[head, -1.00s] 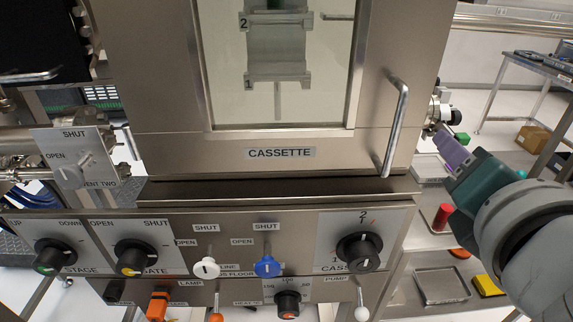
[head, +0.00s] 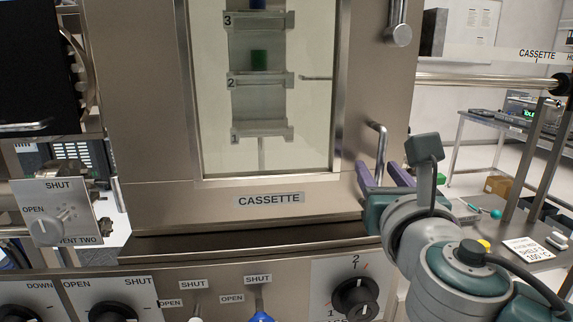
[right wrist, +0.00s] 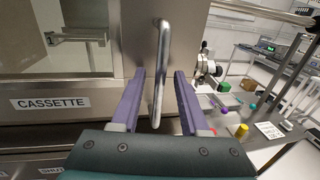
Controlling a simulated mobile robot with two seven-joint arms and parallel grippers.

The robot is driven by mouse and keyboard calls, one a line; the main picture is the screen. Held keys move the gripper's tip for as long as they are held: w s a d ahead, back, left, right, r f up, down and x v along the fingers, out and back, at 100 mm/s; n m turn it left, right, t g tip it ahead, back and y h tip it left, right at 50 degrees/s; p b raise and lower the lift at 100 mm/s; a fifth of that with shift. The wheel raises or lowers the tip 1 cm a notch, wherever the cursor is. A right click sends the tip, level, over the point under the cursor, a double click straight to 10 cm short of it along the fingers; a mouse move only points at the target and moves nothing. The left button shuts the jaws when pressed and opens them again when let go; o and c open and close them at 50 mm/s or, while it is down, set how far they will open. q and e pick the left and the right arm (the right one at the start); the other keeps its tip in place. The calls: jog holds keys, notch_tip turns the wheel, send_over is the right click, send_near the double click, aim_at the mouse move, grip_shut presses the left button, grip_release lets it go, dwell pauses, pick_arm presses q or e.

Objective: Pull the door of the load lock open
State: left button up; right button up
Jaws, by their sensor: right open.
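The load lock door (head: 145,120) is a steel panel with a tall window and a CASSETTE label (head: 269,200); it looks shut. Its upright bar handle (head: 381,145) is at the door's right side and also shows in the right wrist view (right wrist: 161,60). My right gripper (head: 382,174) is open, its two purple fingers at the handle's lower part. In the right wrist view the bar stands between the fingers (right wrist: 160,85), with gaps on both sides. My left gripper is out of view.
A steel lever with a round end (head: 398,35) hangs above the handle. Below the door is a control panel (head: 225,270) with knobs and toggles. A vent valve plate (head: 57,212) is at the left. Benches with small items stand at the right.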

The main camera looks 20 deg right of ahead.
jog(key=shift+w, duration=0.1)
grip_shut()
dwell(0.3)
dwell(1.1)
